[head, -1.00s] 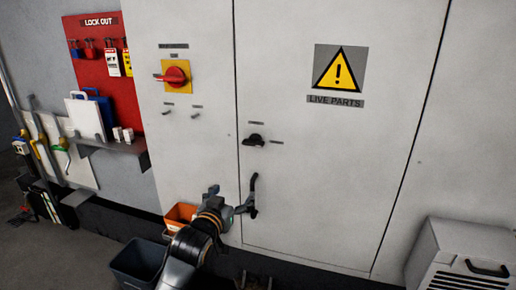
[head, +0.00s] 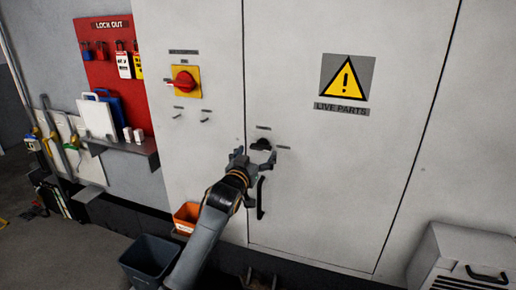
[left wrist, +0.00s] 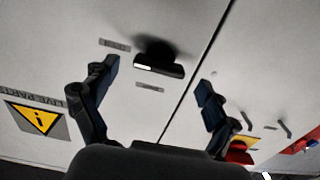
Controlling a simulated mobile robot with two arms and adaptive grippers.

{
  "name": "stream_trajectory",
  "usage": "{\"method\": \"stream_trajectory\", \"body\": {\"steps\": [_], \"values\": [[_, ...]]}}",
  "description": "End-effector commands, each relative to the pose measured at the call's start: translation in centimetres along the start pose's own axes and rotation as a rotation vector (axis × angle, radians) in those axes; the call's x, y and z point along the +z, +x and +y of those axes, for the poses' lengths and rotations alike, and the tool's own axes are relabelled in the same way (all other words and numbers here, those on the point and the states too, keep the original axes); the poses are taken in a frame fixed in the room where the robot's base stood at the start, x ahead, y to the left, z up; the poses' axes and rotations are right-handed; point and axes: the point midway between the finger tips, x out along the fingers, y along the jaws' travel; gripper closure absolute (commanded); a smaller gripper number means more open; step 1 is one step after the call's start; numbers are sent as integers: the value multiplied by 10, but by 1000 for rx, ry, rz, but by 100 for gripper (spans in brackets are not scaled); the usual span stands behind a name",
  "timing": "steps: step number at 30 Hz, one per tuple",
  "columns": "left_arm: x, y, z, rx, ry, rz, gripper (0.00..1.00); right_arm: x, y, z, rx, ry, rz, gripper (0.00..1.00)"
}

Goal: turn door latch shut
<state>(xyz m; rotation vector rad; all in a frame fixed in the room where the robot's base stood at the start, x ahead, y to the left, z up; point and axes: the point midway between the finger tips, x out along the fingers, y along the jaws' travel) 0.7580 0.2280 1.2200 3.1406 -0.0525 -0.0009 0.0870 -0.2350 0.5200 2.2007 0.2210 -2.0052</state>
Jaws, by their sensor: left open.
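The door latch (head: 262,145) is a small black knob on the grey cabinet door (head: 330,190), just right of the door seam. My left gripper (head: 256,158) is open and empty, just below the latch in the head view. In the left wrist view the latch (left wrist: 158,62) shows ahead of and between the two spread fingers (left wrist: 155,85), apart from them. The black door handle (head: 260,199) hangs upright below the latch, partly beside my left wrist. My right gripper is not in view.
A red rotary switch on a yellow plate (head: 187,82) is left of the seam, with two small hooks below. A red lockout board (head: 105,60) and shelf (head: 125,146) are further left. An orange bin (head: 187,214) and dark bin (head: 148,262) are low left.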

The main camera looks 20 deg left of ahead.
Motion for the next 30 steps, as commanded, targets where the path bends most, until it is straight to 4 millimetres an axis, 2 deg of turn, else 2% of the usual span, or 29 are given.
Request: {"method": "stream_trajectory", "body": {"steps": [6,15,17,23,24,30], "values": [[0,15,0,0,0,0,13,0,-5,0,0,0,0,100],[0,16,0,0,0,1,13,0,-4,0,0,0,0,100],[0,16,0,0,0,1,23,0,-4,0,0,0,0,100],[0,16,0,0,0,0,64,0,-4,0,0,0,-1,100],[0,16,0,0,0,0,68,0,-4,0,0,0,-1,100],[0,16,0,0,-10,0,68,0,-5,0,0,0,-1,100]]}}
